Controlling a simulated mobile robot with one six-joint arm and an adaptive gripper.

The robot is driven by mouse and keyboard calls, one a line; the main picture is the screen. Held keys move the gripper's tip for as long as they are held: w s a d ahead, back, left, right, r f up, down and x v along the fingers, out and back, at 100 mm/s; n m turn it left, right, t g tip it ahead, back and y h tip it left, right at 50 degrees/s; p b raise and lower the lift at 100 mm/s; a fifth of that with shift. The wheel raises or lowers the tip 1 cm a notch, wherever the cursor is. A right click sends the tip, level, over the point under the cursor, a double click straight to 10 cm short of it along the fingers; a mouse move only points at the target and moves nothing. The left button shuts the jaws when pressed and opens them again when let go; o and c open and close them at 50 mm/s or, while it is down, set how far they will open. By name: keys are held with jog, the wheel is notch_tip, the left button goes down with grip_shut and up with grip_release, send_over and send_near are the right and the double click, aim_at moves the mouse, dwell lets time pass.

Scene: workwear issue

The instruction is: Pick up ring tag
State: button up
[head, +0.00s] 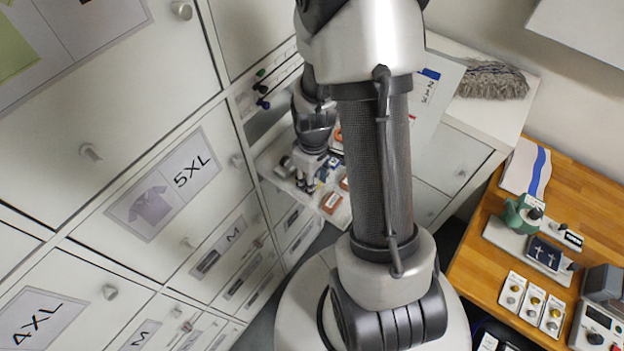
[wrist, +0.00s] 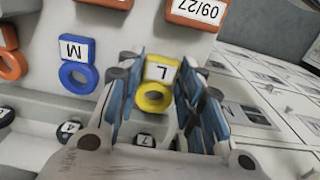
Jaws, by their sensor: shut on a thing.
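In the wrist view a yellow ring tag (wrist: 160,73) with a white label reading "L" sits between the blue-padded fingers of my gripper (wrist: 161,92). My gripper is shut on this tag, with a finger on each side of it. The tag is still close to the pale surface behind it; I cannot tell whether it touches. In the head view my gripper (head: 308,182) is low at the open shelf beside the drawers, partly behind my arm, and the yellow tag cannot be made out there.
A blue ring tag (wrist: 77,75) marked "M" is to the left, with an orange ring (wrist: 10,66) farther left. Orange-framed label "09/27" (wrist: 198,10) is above. Black numbered round pieces lie below. White drawers (head: 165,200) stand left; a wooden bench (head: 480,245) stands right.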

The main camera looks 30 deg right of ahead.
notch_tip(320, 180, up, 19)
jog(key=p, duration=0.1)
jog(key=shift+r, duration=0.2)
jog(key=shift+f, duration=0.1)
dwell(0.5)
